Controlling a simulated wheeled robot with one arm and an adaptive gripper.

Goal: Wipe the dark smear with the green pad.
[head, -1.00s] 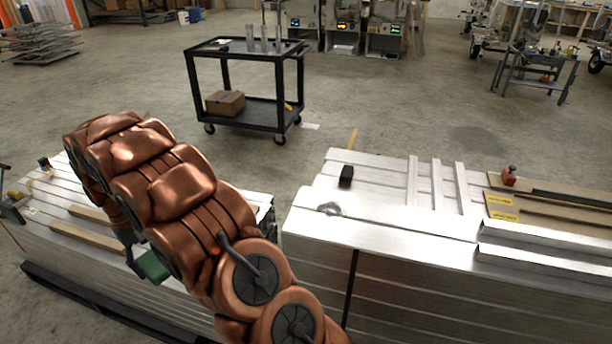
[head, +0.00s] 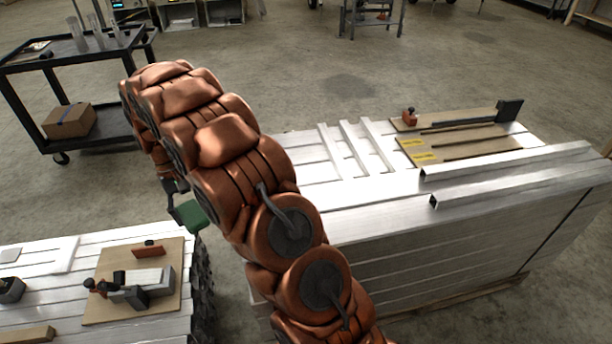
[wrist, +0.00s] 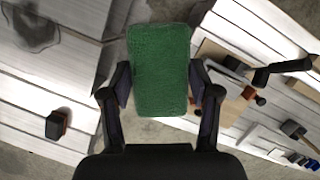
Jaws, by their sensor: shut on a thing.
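The green pad (wrist: 160,70) is held between the two fingers of my gripper (wrist: 160,88) in the wrist view. In the head view the pad (head: 192,215) hangs below my gripper (head: 176,187), left of my arm and over the gap between the two aluminium stacks. The dark smear (wrist: 30,30) is a grey-black ring-like patch on a pale metal top at the upper left of the wrist view. The pad is apart from it, to its right in that view. In the head view my arm hides the smear.
A small dark block (wrist: 57,124) stands on the smeared stack. The right stack (head: 330,190) carries loose bars and a brown board (head: 470,145). The left stack (head: 60,290) holds a board with a vise-like tool (head: 137,290). A black cart (head: 20,95) stands behind.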

